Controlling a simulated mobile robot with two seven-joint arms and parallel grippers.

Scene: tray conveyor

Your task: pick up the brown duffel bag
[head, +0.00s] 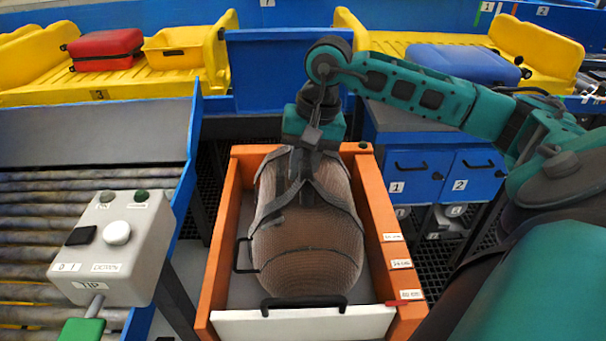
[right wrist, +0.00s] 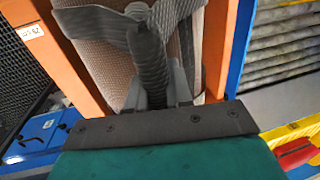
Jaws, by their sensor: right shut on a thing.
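The brown duffel bag (head: 310,240), woven with dark straps and black handles, is at the orange-walled box (head: 388,235) in the middle of the head view. It seems to sit within the walls; whether it touches the floor I cannot tell. My right gripper (head: 307,152) comes down over the bag's far end and is shut on its dark strap. In the right wrist view, the gripper (right wrist: 157,85) has its fingers around a thick dark handle, with the brown bag (right wrist: 105,60) behind it. My left gripper is not in view.
A grey control box (head: 115,245) with buttons and a lever stands left, by a roller conveyor (head: 60,220). Yellow trays behind hold a red suitcase (head: 106,48) and a blue suitcase (head: 462,63). Blue numbered cabinets (head: 435,170) stand right of the orange box.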

